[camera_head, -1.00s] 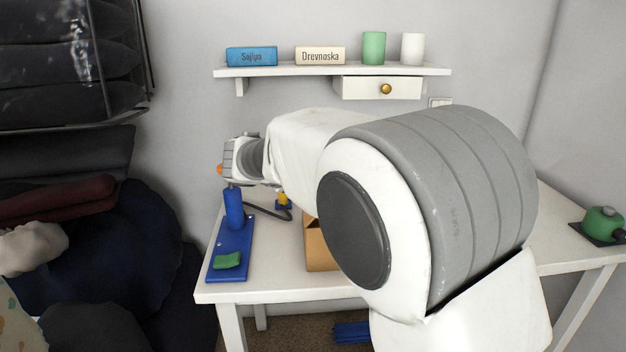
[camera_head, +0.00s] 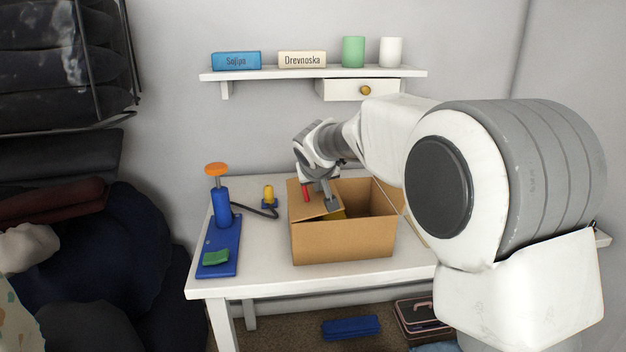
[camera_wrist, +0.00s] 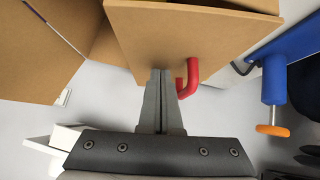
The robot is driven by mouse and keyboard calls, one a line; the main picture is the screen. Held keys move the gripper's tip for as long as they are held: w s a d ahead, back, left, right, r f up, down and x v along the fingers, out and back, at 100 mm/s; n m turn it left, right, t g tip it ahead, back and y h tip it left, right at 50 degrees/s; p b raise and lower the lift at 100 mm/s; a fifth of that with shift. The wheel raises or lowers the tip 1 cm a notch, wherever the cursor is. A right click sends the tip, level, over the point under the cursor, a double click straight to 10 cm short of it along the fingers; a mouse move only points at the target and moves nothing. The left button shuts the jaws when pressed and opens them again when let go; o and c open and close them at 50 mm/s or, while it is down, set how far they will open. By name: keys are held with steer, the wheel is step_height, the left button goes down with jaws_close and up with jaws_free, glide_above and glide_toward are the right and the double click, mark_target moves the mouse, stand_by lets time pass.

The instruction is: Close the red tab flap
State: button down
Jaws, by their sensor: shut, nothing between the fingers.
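A brown cardboard box (camera_head: 345,243) stands open on the white table. A flap with a red tab (camera_head: 305,192) is at its left side; the flap (camera_head: 310,211) also shows in the wrist view (camera_wrist: 150,38), where the red tab (camera_wrist: 190,75) is a bent handle on its face. My gripper (camera_head: 331,205) is shut and empty, at the flap just right of the red tab. In the wrist view my gripper (camera_wrist: 162,75) overlaps the flap close beside the tab; I cannot tell whether it touches.
A blue stand (camera_head: 222,235) with an orange knob (camera_head: 216,169) and green pad (camera_head: 215,257) is left of the box. A small yellow-topped part (camera_head: 269,193) sits behind on a cable. A shelf (camera_head: 300,74) hangs above.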

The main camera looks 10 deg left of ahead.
steer(key=shift+d+f+y, duration=0.25)
steer(key=shift+f+y, duration=0.05)
steer(key=shift+f, duration=0.1)
steer(key=shift+w+d+f, duration=0.1)
steer(key=shift+f, duration=0.2)
stand_by(0.4)
